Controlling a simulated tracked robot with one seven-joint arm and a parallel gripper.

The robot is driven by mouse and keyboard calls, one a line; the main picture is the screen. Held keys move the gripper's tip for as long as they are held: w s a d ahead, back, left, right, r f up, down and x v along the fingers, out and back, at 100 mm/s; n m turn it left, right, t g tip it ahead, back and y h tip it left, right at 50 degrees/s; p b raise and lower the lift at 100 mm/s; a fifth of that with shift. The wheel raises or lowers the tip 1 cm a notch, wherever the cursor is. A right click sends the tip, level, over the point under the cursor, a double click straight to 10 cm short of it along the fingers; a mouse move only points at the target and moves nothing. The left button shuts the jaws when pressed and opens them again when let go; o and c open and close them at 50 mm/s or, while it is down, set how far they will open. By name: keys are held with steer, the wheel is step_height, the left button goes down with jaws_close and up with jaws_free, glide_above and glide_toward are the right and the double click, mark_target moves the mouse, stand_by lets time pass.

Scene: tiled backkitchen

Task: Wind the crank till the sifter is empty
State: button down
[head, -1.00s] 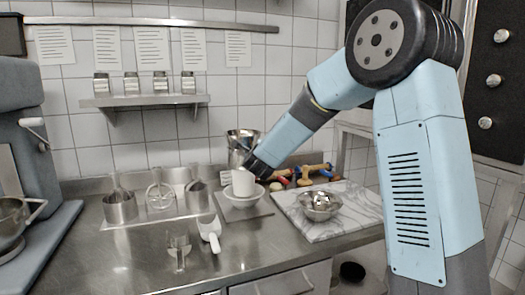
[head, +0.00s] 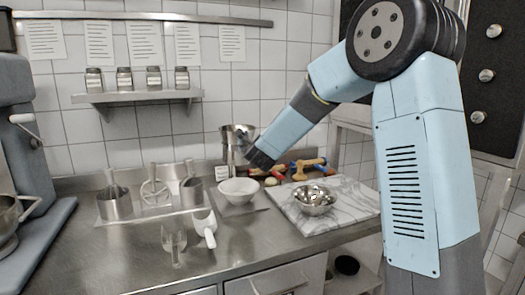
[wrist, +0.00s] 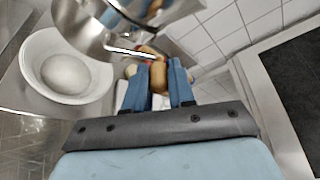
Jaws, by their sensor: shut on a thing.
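The metal sifter (head: 237,138) stands upright at the back of the counter, above and behind a white bowl (head: 238,191). In the wrist view the sifter's shiny body (wrist: 115,22) fills the upper left, and its crank rod (wrist: 128,49) runs to a wooden handle (wrist: 157,76). My gripper (wrist: 158,68) has its two blue fingers shut on that handle; in the head view my gripper (head: 251,156) is at the sifter's right side. A smooth white heap (wrist: 66,73) lies in the bowl. The inside of the sifter is hidden.
A marble slab (head: 352,203) with a metal bowl (head: 315,203) is at the right. Several wooden-handled things (head: 305,168) lie behind it. A tray (head: 152,218) with metal pots is at the left. A white scoop (head: 205,228) and a clear scoop (head: 173,243) lie in front.

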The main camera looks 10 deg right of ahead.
steer(key=c, duration=1)
jaws_free()
steer(key=shift+w+d, duration=0.1)
steer(key=shift+d, duration=0.1)
steer(key=shift+o, duration=0.2)
steer(key=shift+a, duration=0.1)
steer(key=v, duration=1.3)
steer(key=shift+s, duration=0.35)
steer(key=shift+r, duration=0.1)
